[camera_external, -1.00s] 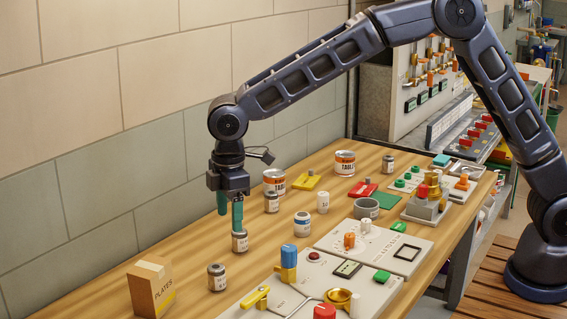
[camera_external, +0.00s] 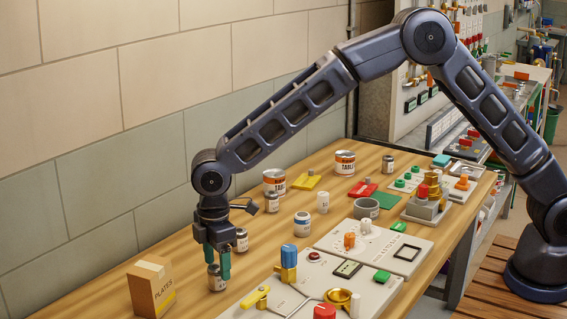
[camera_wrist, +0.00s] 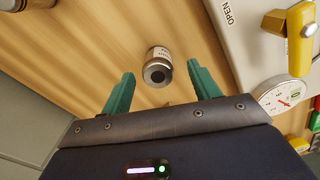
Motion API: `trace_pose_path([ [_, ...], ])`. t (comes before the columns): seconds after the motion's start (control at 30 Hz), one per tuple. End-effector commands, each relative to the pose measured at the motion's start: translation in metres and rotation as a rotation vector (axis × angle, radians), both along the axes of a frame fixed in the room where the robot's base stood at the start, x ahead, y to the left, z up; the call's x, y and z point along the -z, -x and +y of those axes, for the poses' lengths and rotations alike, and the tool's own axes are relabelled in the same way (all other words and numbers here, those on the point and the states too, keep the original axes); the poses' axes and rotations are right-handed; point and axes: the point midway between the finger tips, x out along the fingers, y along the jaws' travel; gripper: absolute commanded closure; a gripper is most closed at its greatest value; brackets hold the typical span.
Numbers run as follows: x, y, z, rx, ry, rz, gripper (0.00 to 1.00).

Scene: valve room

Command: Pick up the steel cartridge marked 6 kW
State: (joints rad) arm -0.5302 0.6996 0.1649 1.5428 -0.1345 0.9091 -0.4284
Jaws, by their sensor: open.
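A small steel cartridge (camera_external: 217,282) with a pale label stands on the wooden bench near the PLATES box. In the wrist view the same cartridge (camera_wrist: 158,58) shows its dark round top, between and a little beyond my fingertips. My gripper (camera_external: 218,264) points down over it with green fingers spread; the gripper is open and empty, and I cannot tell if a finger touches the cartridge. Similar steel cartridges stand farther back, one just behind my gripper (camera_external: 242,242), one by the large can (camera_external: 272,204), one far back (camera_external: 388,164). No 6 kW marking is readable.
The PLATES box (camera_external: 150,290) stands close on the left. A pale panel (camera_external: 275,290) with a yellow lever (camera_external: 256,297) and a blue valve handle (camera_external: 289,256) lies close on the right.

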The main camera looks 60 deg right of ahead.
Motion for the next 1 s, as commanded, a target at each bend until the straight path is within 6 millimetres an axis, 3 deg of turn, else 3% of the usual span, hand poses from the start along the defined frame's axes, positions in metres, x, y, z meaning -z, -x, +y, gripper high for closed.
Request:
trace_pose_path([
  [0.3,0.041,-0.003,0.0,-0.001,0.002,0.003,0.39],
  [0.57,0.046,-0.003,0.0,0.0,0.001,0.001,0.39],
  [0.87,0.046,-0.003,0.0,0.0,0.001,0.001,0.94],
  [1.0,0.045,-0.003,0.0,0.0,0.0,0.0,0.95],
])
